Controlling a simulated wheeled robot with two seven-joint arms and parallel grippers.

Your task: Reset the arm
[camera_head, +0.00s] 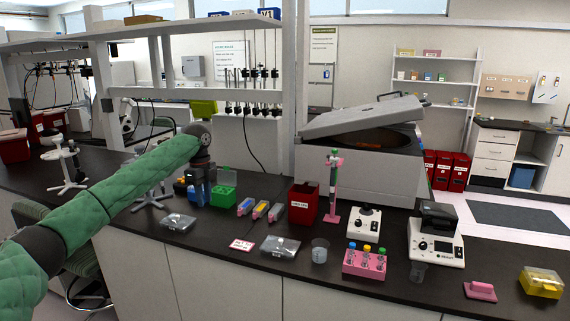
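My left arm, in a green sleeve, reaches in from the left over the dark bench. My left gripper (200,196) points down, low over the back of the bench. It is beside a green open box (223,196), just left of it; I cannot tell whether they touch. The fingers are small and dark here, so I cannot tell whether they are open or shut, and nothing clearly shows between them. My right arm and gripper are not in view.
The bench (205,232) holds a red bin (302,203), a pipette on a pink stand (333,190), a pink tube rack (364,264), a beaker (320,251), a white device (436,243) and a large centrifuge (345,172) with its lid raised. A shelf post (302,80) stands behind.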

